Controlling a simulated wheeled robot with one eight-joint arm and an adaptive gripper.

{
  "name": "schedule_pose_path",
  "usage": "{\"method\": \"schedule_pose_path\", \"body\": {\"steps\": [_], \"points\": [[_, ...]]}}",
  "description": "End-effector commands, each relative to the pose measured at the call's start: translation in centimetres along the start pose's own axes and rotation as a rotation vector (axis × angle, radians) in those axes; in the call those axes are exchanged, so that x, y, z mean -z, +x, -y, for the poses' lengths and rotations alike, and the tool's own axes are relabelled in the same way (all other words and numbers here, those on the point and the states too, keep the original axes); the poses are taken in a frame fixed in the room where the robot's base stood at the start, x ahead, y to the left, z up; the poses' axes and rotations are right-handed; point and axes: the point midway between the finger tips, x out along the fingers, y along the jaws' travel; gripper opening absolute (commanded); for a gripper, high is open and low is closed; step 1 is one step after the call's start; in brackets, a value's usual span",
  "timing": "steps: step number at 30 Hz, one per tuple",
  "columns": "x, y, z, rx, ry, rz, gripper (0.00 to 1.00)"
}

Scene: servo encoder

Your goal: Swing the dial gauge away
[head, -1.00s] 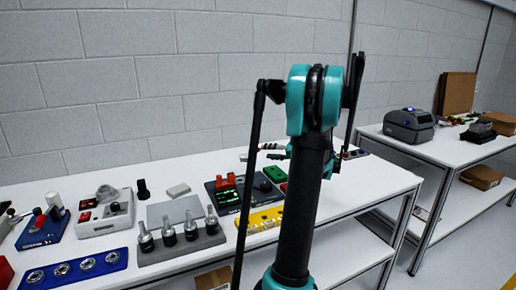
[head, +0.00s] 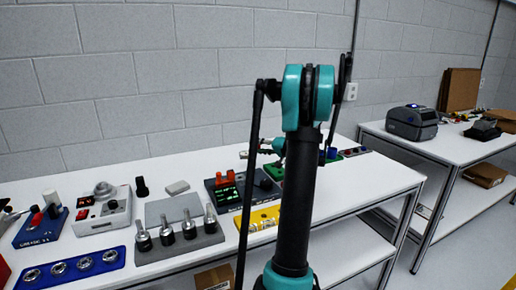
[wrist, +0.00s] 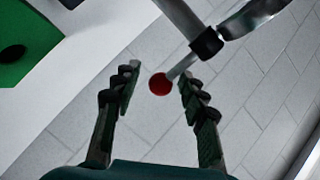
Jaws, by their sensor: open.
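A metal rod with a red ball end (wrist: 160,84) reaches down from the top of the wrist view. A black collar (wrist: 206,44) joins it to a thicker bar, with a shiny round metal rim (wrist: 255,14) beside it. These look like parts of the dial gauge and its arm; its face is not seen. My gripper (wrist: 158,76) is open, with one finger on each side of the red ball and a gap on both sides. In the head view my arm hides most of this area.
A green fixture (wrist: 25,40) is at the wrist view's upper left. On the white bench stand a black box with a green display (head: 228,193), a yellow block (head: 262,218), a grey rack of tool holders (head: 182,238) and a blue tray (head: 75,268). A printer (head: 411,121) sits on the right table.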

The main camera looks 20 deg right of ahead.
Motion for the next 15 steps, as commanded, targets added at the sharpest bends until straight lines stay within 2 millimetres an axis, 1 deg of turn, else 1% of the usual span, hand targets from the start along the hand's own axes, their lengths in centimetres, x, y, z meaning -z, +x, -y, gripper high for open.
{"method": "schedule_pose_path", "body": {"steps": [4,5,12,15], "points": [[0.0,-0.01,0.0,0.0,0.0,0.0,0.42],[0.0,-0.01,0.0,0.0,0.0,0.0,0.4],[0.0,-0.03,-0.01,0.0,0.0,0.0,0.1],[0.0,-0.03,-0.01,0.0,0.0,0.0,0.0]]}}
